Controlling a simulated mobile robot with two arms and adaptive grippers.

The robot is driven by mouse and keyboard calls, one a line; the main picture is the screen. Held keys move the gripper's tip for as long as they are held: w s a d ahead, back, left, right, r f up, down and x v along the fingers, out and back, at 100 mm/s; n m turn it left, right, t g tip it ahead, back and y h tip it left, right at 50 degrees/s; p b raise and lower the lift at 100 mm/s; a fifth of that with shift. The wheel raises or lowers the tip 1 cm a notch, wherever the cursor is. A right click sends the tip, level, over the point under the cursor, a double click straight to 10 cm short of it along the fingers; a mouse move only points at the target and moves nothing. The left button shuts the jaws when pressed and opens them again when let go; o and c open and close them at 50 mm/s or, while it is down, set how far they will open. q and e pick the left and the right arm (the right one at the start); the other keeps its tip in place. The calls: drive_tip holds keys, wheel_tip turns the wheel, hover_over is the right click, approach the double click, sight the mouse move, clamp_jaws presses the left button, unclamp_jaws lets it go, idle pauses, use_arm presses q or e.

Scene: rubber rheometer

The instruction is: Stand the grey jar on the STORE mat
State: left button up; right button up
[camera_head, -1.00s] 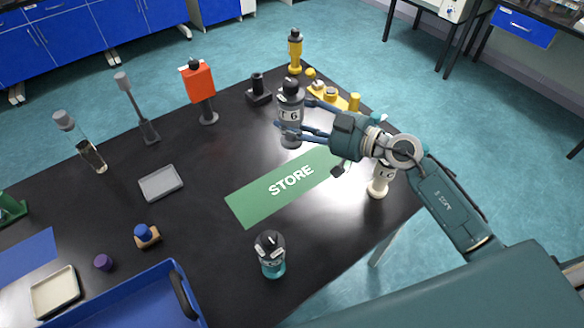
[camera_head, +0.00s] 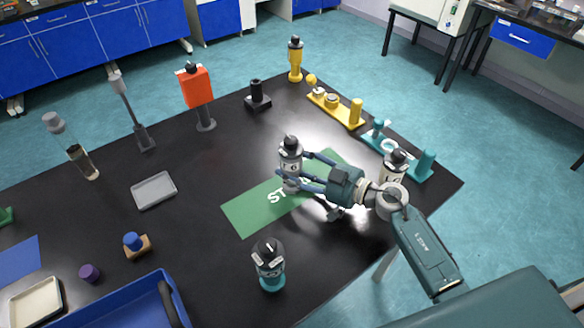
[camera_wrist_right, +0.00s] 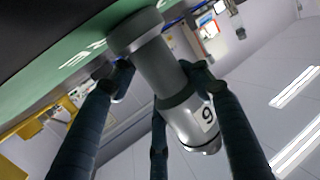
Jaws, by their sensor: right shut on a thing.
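The grey jar (camera_head: 290,153), with a dark cap and a white label, is upright over the far half of the green STORE mat (camera_head: 243,217). My right gripper (camera_head: 292,168) is shut around it from the right. In the right wrist view the jar (camera_wrist_right: 160,68) is between the fingers, its base end close to the green mat (camera_wrist_right: 85,50). I cannot tell whether the base touches the mat. The gripper and jar hide part of the lettering. My left gripper is not in view.
A teal-based jar (camera_head: 269,266) stands near the mat's front edge. Another jar (camera_head: 394,165) stands right, behind my arm. A yellow rack (camera_head: 336,108) and a teal rack (camera_head: 410,158) lie along the right edge. A grey tray (camera_head: 154,190) lies left of the mat.

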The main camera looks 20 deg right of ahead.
drive_tip(key=o, duration=1.4)
drive_tip(key=shift+c, duration=0.2)
drive_tip(key=shift+r, duration=0.1)
drive_tip(key=v, duration=1)
drive_tip(key=shift+s+d+b, duration=0.2)
drive_tip(key=shift+b, duration=0.1)
drive_tip(key=shift+v, duration=0.75)
